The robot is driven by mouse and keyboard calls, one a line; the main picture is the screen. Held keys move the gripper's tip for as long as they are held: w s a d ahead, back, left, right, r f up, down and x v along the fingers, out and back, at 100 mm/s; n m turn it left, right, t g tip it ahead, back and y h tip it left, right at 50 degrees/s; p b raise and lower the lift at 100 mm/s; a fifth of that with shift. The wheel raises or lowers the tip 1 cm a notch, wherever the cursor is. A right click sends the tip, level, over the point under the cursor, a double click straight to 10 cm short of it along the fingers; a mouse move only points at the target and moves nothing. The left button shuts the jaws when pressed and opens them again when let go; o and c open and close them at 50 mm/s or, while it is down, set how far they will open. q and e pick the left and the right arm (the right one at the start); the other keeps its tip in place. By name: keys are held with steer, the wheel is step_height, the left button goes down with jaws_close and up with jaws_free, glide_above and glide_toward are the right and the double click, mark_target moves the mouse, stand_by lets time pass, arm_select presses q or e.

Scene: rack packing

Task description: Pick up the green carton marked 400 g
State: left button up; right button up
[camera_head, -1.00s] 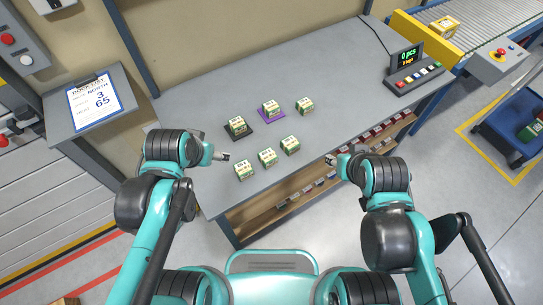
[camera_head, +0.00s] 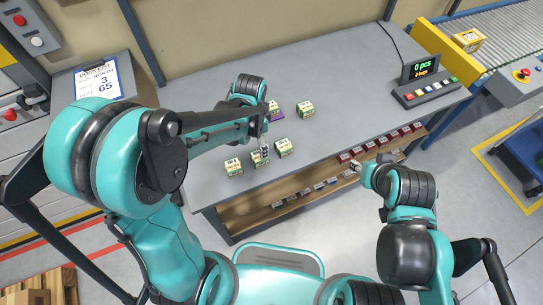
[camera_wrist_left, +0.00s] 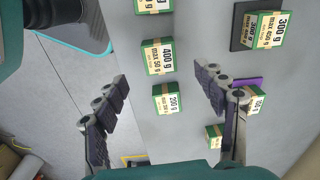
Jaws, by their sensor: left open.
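The green carton marked 400 g (camera_wrist_left: 157,57) shows in the left wrist view, upright on the grey table and between the lines of my left fingers. In the head view it is the middle carton (camera_head: 258,160) of the front row, partly covered by the gripper. My left gripper (camera_wrist_left: 162,76) is open and empty over the front row; in the head view its fingers (camera_head: 265,149) are just above this carton. Whether they touch it I cannot tell. My right gripper (camera_head: 356,166) is by the table's front edge; its finger gap is too small to read.
Close neighbours are a 200 g carton (camera_wrist_left: 167,100) and another green carton (camera_head: 233,168). The right tabletop is clear up to the counter display (camera_head: 424,80).

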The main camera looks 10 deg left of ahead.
arm_select(q)
steer(key=shift+w+d+f, duration=0.25)
steer(key=shift+d+f, duration=0.25)
steer(key=shift+d+f+m, duration=0.15)
steer(key=shift+f+m, duration=0.15)
step_height(320, 180, down, 2)
steer(key=shift+b, duration=0.5)
steer(key=f+b, duration=0.1)
steer(key=f, duration=0.2)
steer(key=a+f+b, duration=0.1)
steer(key=f, duration=0.1)
steer(key=shift+f+b, duration=0.3)
steer(key=shift+r, duration=0.1)
arm_select(e)
steer(key=f, duration=0.3)
steer(key=shift+s+d+f, duration=0.1)
steer(key=shift+d+f, duration=0.05)
steer(key=shift+d, duration=0.2)
arm_select(q)
steer(key=c, duration=1.6)
steer(key=shift+r, duration=0.1)
